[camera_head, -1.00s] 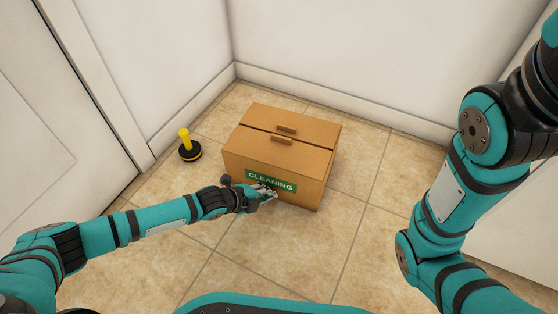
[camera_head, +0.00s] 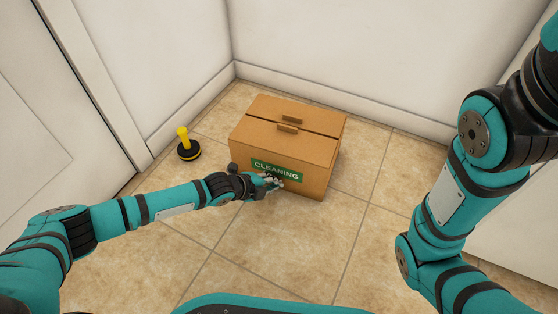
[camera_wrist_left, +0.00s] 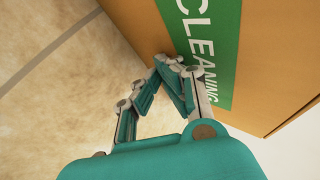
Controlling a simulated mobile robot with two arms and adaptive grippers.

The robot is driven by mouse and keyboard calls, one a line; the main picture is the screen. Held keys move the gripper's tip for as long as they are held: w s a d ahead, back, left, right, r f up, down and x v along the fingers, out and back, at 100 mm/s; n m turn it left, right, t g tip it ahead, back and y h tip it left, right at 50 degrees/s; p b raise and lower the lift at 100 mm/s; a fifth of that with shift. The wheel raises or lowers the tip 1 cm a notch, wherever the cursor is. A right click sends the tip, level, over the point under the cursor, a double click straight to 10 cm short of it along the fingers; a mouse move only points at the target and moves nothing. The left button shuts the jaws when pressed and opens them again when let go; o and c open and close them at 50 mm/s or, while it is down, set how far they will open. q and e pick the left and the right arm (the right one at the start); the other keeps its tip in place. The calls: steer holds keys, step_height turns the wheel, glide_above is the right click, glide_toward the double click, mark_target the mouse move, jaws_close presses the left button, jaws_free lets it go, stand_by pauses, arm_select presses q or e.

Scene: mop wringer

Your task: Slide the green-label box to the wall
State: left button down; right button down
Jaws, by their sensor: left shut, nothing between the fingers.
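The cardboard box (camera_head: 288,138) with a green CLEANING label (camera_head: 277,171) stands upright on the tile floor, a strip of floor between it and the back wall (camera_head: 350,55). My left gripper (camera_head: 275,182) is shut and empty at the lower front face of the box, by the label. In the left wrist view, the closed fingers (camera_wrist_left: 168,62) are against or very close to the green label (camera_wrist_left: 212,40); exact contact is hard to tell. My right arm shows at the right of the head view, but its gripper is out of view.
A black-and-yellow plunger-like object (camera_head: 187,144) stands on the floor left of the box. A white door (camera_head: 55,110) is at the left. Tile floor (camera_head: 290,235) in front of the box is clear.

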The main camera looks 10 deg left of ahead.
mark_target(276, 175)
arm_select(q)
steer(key=shift+w+d, duration=0.2)
steer(key=shift+w, duration=0.35)
steer(key=shift+w+b, duration=0.1)
steer(key=shift+b, duration=0.2)
steer(key=shift+w+d+b, duration=0.25)
steer(key=shift+w+b, duration=0.2)
steer(key=shift+w, duration=0.15)
steer(key=shift+w+d+b, duration=0.2)
steer(key=shift+w+b, duration=0.25)
steer(key=shift+w, duration=0.1)
steer(key=shift+w+d+b, duration=0.2)
steer(key=shift+w, duration=0.35)
steer(key=shift+w+d+b, duration=0.2)
steer(key=shift+w, duration=0.4)
steer(key=shift+w+d, duration=0.3)
steer(key=shift+w, duration=0.45)
steer(key=shift+w+d, duration=0.25)
steer(key=shift+w, duration=0.55)
steer(key=shift+w+d, duration=0.3)
steer(key=shift+w, duration=0.45)
